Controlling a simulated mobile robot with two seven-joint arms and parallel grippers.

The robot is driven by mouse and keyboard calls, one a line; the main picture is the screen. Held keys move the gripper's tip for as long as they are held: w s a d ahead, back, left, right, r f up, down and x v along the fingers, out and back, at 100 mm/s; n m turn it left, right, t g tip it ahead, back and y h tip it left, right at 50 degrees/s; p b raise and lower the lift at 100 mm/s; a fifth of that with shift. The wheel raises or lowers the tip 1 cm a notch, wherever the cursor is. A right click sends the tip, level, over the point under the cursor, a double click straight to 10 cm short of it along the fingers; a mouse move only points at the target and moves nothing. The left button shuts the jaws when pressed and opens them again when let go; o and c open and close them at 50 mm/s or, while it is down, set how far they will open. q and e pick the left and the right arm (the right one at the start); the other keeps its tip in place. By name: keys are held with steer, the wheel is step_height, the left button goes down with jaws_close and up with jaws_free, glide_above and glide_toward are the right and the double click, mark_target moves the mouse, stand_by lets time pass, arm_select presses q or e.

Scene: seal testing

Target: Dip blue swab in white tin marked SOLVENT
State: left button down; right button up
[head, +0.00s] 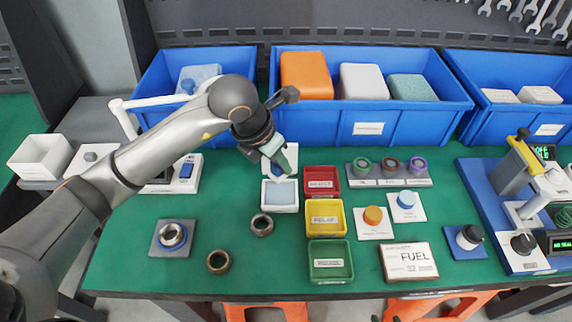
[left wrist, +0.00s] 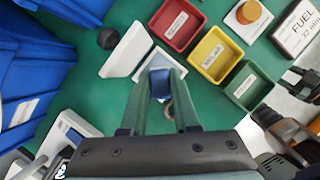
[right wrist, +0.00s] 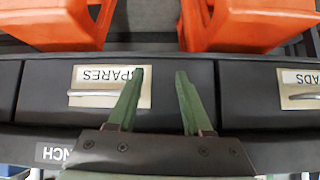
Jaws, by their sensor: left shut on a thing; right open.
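My left gripper (head: 275,160) is shut on the blue swab (left wrist: 160,84); its blue part shows between the fingertips in the left wrist view. The gripper (left wrist: 162,100) is over an open white tin (head: 280,207), which has a pale blue-grey inside and a raised white lid (left wrist: 128,50). No SOLVENT marking is readable on it. The fingers partly hide the tin, and I cannot tell whether the swab touches its inside. My right gripper (right wrist: 160,72) is open and empty in front of the bench drawers; it is out of the head view.
Red (head: 322,182), yellow (head: 325,218) and green (head: 330,261) trays stand just right of the tin. Metal rings (head: 262,225) lie on the green bench in front. Blue bins (head: 370,124) line the back. A FUEL box (head: 408,262) lies front right.

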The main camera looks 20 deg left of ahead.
arm_select(q)
steer(key=shift+w+a+f, duration=0.1)
steer(key=shift+w+f, duration=0.15)
steer(key=shift+w, duration=0.05)
steer(key=shift+f+b, duration=0.6)
steer(key=shift+f, duration=0.25)
step_height(320, 180, down, 3)
steer(key=shift+r+b, duration=0.15)
steer(key=shift+b, duration=0.7)
steer(key=shift+f+b, duration=0.4)
steer(key=shift+f, duration=0.35)
arm_select(e)
steer(key=shift+w+a+f+y, duration=0.4)
steer(key=shift+w+a+f, duration=0.4)
steer(key=shift+a, duration=0.1)
arm_select(q)
steer(key=shift+f, duration=0.1)
arm_select(e)
steer(key=shift+s+d+f, duration=0.1)
steer(key=shift+s+f, duration=0.15)
steer(key=shift+f, duration=0.15)
arm_select(q)
steer(key=shift+f+b, duration=0.3)
steer(key=shift+b, duration=0.1)
arm_select(e)
steer(key=shift+f, duration=0.25)
